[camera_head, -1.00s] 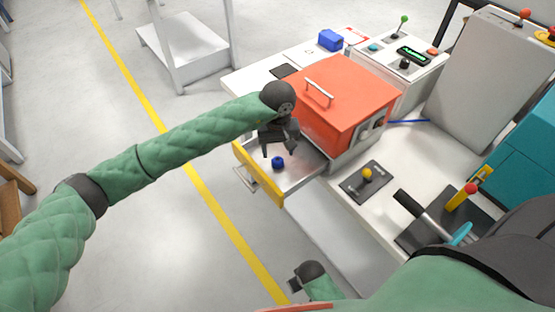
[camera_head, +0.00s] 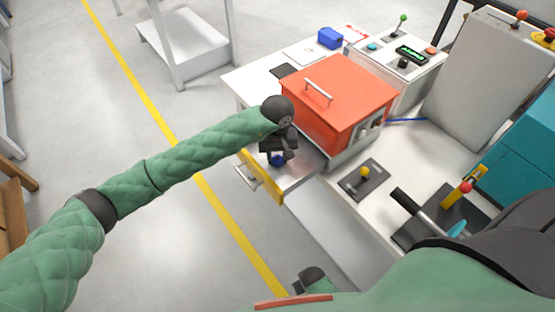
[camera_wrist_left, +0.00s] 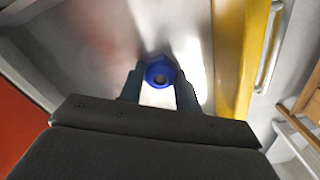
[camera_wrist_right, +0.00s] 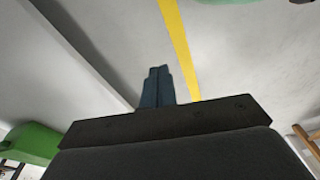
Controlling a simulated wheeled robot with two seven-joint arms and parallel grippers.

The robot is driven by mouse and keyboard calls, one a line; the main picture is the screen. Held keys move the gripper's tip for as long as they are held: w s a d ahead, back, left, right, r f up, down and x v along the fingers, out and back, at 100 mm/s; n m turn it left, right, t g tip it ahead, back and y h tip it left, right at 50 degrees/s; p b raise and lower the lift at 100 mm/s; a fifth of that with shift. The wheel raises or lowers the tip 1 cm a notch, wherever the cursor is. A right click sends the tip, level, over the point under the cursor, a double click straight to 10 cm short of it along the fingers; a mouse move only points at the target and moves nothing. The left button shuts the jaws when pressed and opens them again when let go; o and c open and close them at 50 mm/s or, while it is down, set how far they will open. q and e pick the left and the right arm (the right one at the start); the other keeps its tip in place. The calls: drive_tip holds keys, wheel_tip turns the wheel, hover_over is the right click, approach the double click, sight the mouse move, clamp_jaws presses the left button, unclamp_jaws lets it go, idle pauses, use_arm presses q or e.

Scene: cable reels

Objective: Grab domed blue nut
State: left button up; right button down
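The domed blue nut (camera_head: 277,160) sits in the open drawer (camera_head: 300,178) with the yellow front. In the left wrist view the nut (camera_wrist_left: 161,72) lies between the two fingertips of my left gripper (camera_wrist_left: 160,84), a little past them. The fingers are apart, one at each side of the nut; I cannot tell whether they touch it. In the head view my left gripper (camera_head: 277,154) is low over the drawer and partly covers the nut. My right gripper (camera_wrist_right: 158,85) has its fingers together with nothing between them, above the floor.
The orange-red cabinet (camera_head: 335,95) with a handle on top stands right behind the drawer. A yellow-knobbed lever (camera_head: 364,173) is on the white bench to the right.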

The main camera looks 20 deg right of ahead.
use_arm(q)
drive_tip(key=shift+c, duration=0.9)
drive_tip(key=shift+r, duration=0.15)
